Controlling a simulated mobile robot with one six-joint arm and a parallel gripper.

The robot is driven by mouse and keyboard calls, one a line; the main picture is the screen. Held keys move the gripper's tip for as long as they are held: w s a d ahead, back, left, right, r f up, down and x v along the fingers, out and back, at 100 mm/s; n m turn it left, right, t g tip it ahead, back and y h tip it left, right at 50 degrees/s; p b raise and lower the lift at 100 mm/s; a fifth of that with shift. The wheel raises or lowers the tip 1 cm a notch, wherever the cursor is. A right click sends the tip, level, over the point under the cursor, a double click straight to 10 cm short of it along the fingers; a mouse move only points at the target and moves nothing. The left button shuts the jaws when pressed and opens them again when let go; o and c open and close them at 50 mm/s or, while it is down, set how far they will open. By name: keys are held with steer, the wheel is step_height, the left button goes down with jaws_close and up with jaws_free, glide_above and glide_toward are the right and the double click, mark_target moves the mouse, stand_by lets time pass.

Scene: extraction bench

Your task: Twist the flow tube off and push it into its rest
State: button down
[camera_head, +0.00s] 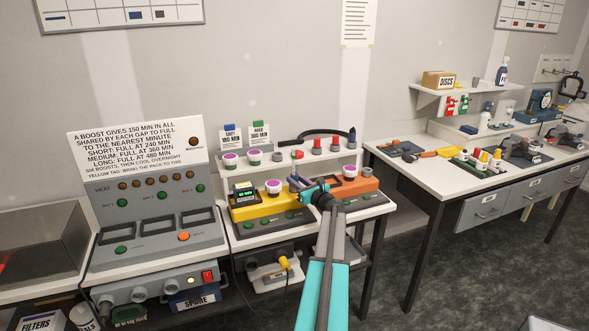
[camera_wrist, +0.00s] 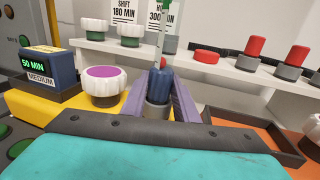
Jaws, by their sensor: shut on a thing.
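In the head view my gripper (camera_head: 299,184) is over the bench between the yellow block (camera_head: 257,207) and the orange block (camera_head: 358,188). My fingers hide the sides of the tube. I cannot tell for certain which part is its rest.
A white cap with a purple top (camera_wrist: 106,84) stands close left of my gripper, beside a dark "50 MIN" display box (camera_wrist: 48,72). An open dark tray (camera_wrist: 262,135) lies to the right. Behind, a white shelf (camera_wrist: 215,77) carries white caps and red-topped plugs (camera_wrist: 291,58).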

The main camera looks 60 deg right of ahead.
steer(key=shift+d+f+n+t+y, duration=0.15)
steer(key=shift+n+t+y, duration=0.25)
steer(key=shift+n+y, duration=0.45)
steer(key=shift+y, duration=0.35)
steer(key=shift+s, duration=0.1)
steer(key=c, duration=1.3)
jaws_free()
steer(key=b+v, duration=0.3)
steer(key=v, duration=1)
steer(key=shift+s+b, duration=0.35)
steer(key=shift+b, duration=0.05)
